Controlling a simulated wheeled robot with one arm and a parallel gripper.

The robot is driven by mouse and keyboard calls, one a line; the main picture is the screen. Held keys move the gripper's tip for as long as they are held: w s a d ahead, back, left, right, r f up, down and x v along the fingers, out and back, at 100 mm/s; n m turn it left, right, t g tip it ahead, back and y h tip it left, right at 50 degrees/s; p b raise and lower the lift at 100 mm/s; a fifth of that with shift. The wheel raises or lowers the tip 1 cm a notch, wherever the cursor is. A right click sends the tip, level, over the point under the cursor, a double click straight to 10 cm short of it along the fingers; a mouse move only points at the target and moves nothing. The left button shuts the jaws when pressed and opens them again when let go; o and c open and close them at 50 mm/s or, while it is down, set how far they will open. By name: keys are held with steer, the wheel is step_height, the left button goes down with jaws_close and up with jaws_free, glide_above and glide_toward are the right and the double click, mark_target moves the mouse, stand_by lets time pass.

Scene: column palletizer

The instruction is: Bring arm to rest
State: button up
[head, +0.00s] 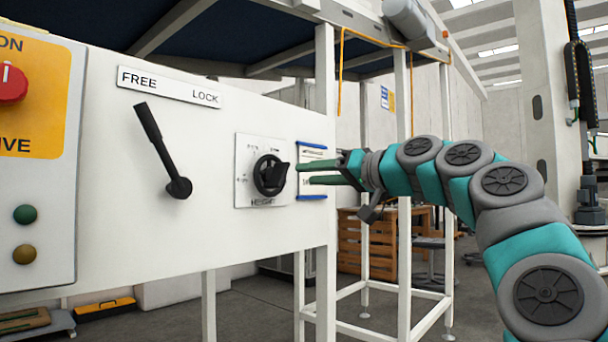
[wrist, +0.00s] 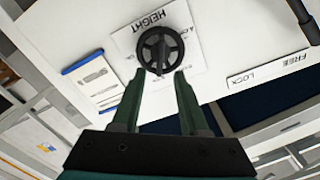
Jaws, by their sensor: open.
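My gripper (head: 322,172) is at the end of my teal and grey arm, in front of the white panel. Its two green fingers point left toward the black HEIGHT knob (head: 270,175) and hold nothing. In the wrist view my gripper (wrist: 158,95) is open, with the fingers spread and the HEIGHT knob (wrist: 160,50) just beyond the fingertips. There is a gap between fingers and knob in the head view.
A black lever (head: 163,150) under the FREE/LOCK label (head: 170,86) leans up toward FREE. A control box with a red knob (head: 12,83) is at the far left. White frame posts (head: 403,200) and a wooden crate (head: 368,242) stand behind my gripper.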

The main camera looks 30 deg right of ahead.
steer(key=shift+a, duration=0.1)
stand_by(0.4)
steer(key=a+f+n+g+y+p, duration=0.1)
steer(key=a+f+g+p, duration=0.15)
steer(key=a+f, duration=0.4)
steer(key=a+f+n+g+p, duration=0.1)
steer(key=a+f+n+g, duration=0.15)
steer(key=a, duration=0.75)
steer(key=s+a+f+g+h+p, duration=0.1)
steer(key=s+a+f+g, duration=0.1)
steer(key=s+a+f, duration=0.3)
steer(key=s+a+f+g+p, duration=0.1)
steer(key=a+f+g, duration=0.2)
steer(key=f, duration=0.4)
steer(key=s+f+g+h+p, duration=0.3)
steer(key=s+f+g+h, duration=0.15)
steer(key=s+f, duration=1)
steer(key=s+d+f+m+g+h+p, duration=0.1)
steer(key=s+d+f+g, duration=0.3)
steer(key=s+f, duration=0.6)
steer(key=s+p, duration=0.1)
steer(key=s, duration=0.2)
steer(key=shift+d+f+h, duration=0.2)
steer(key=shift+f+h, duration=0.15)
steer(key=shift+m, duration=0.25)
